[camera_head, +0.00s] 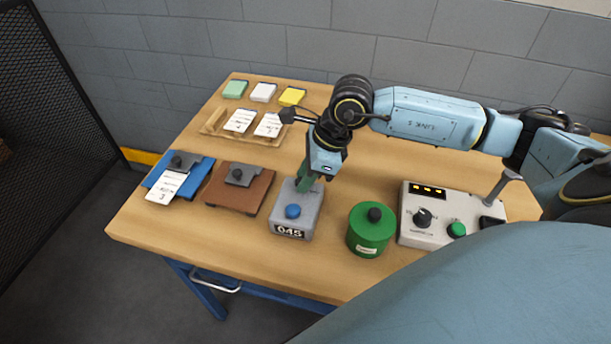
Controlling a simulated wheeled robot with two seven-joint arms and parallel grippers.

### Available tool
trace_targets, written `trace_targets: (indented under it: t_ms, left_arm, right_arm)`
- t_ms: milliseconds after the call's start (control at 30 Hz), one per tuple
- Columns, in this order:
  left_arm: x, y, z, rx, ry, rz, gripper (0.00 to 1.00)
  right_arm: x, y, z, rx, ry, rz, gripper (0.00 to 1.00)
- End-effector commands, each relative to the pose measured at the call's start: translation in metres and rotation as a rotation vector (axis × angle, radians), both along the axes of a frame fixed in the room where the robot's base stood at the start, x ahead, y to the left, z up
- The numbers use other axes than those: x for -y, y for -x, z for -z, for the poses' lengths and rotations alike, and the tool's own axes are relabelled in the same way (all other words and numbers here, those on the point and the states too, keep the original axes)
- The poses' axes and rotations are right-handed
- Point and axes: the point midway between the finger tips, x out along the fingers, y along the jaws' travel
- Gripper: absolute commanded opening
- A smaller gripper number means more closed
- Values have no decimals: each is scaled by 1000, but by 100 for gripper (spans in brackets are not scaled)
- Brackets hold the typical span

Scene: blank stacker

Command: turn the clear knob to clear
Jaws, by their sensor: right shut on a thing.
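A grey counter box (296,217) stands near the table's front edge, with a blue button (292,211) on top and a display reading 045 (289,231) on its front. My right gripper (304,185) points down at the back part of the box top. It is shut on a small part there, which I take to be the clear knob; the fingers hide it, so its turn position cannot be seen. My left gripper is not in view.
A green canister (370,229) and a control console (440,228) with a knob, green button and lever stand to the right. Blue (163,171) and brown (228,192) clamp boards lie left. A wooden tray (212,124) with cards and several coloured pads lie behind.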

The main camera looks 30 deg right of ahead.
Motion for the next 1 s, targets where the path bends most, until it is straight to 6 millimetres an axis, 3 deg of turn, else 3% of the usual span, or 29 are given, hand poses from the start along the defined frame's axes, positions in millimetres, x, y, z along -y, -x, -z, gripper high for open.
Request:
trace_targets:
  t_ms: [767, 1000]
  left_arm:
    - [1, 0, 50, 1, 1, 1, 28]
    - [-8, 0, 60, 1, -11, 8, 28]
  right_arm:
    - [-6, 3, 2, 3, -2, 730, 2]
    - [-8, 4, 1, 2, -1, 913, 2]
